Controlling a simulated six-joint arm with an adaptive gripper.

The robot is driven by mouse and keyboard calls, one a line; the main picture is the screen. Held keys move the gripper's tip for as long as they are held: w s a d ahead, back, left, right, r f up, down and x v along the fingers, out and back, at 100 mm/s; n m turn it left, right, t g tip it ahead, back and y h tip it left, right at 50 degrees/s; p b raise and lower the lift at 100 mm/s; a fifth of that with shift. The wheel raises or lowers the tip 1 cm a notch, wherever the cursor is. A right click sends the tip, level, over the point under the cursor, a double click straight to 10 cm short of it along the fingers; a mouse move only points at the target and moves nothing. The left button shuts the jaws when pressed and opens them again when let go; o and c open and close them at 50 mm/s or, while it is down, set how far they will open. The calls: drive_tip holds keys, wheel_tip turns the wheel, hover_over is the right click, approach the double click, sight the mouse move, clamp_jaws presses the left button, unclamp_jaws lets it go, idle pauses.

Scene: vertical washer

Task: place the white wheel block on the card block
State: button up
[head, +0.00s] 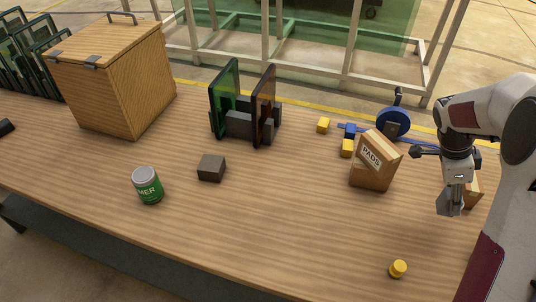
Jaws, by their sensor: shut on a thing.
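My gripper (451,203) points down over the right end of the table, seen small and partly from behind my arm. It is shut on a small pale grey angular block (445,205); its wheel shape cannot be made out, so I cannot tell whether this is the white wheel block. A brown cardboard-coloured block (474,191) shows just right of and behind the gripper, mostly hidden by it. It may be the card block. Whether the held block touches anything below cannot be told.
A tilted PADS box (375,160) stands left of the gripper, with yellow blocks (323,125) and a blue wheel (393,122) behind. A yellow knob (398,269) lies in front. A dark block (211,168), green can (147,185), plate rack (240,125) and wooden box (112,80) stand left.

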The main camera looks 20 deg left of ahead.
drive_tip(key=shift+a, duration=0.1)
drive_tip(key=s+a+f+n+t+y, duration=0.1)
drive_tip(key=s+a+n+t+y, duration=0.1)
drive_tip(key=a+n, duration=0.6)
drive_tip(key=s+a+f+n+t+y, duration=0.1)
drive_tip(key=s+a+n+t+y, duration=0.1)
drive_tip(key=a+n, duration=0.5)
drive_tip(key=w+a+r+n+y, duration=0.1)
drive_tip(key=w+a+n, duration=0.25)
drive_tip(key=a, duration=0.95)
drive_tip(key=w+a+n+y, duration=0.25)
drive_tip(key=a+n, duration=0.25)
drive_tip(key=a, duration=0.9)
drive_tip(key=s+a+r+n, duration=0.1)
drive_tip(key=a+r, duration=0.2)
drive_tip(key=a, duration=0.8)
drive_tip(key=s+a+r+n+g, duration=0.1)
drive_tip(key=a+r+n, duration=0.1)
drive_tip(key=a, duration=0.9)
drive_tip(key=shift+s+r, duration=0.2)
drive_tip(key=shift+r, duration=0.55)
